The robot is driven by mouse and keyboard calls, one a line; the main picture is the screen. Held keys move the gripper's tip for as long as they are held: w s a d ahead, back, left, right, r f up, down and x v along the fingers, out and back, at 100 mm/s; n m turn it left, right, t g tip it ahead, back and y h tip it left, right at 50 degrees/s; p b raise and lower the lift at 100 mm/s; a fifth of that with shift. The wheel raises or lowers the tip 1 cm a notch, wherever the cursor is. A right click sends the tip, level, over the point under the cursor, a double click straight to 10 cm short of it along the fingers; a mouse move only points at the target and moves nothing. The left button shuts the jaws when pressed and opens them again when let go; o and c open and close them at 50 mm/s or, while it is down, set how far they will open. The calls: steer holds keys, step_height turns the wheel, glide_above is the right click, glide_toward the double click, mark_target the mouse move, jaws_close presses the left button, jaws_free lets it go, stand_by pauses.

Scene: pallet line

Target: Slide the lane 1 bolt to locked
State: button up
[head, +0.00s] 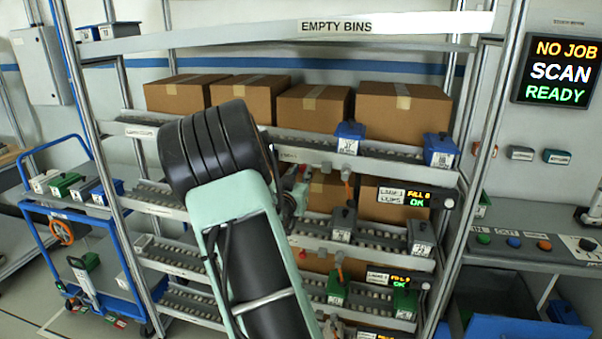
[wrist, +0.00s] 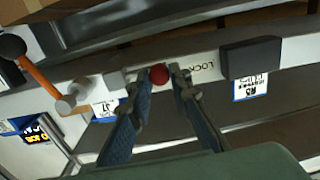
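In the wrist view, a red round knob (wrist: 159,75), which looks like the bolt's handle, sits on a pale rail (wrist: 292,52). My gripper (wrist: 160,74) has its two dark fingers apart, one on each side of the knob, with a small gap visible. Whether either finger touches it I cannot tell. Printed lettering starting "LOCK" (wrist: 205,68) is on the rail just right of the right finger, partly covered by it. A grey block (wrist: 115,82) is left of the left finger. In the head view my arm hides the bolt and most of the gripper.
In the wrist view, an orange lever (wrist: 38,75) with a black ball end is at the left and a dark block (wrist: 250,57) at the right. In the head view, cardboard boxes (head: 245,93) and a blue bin (head: 440,150) stand on the rack.

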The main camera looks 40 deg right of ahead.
mark_target(322, 166)
jaws_close()
steer(key=shift+s+d+b, duration=1.4)
steer(key=shift+s+d, duration=0.2)
steer(key=shift+s, duration=0.3)
steer(key=o, duration=0.7)
jaws_free()
steer(key=shift+s+d, duration=0.1)
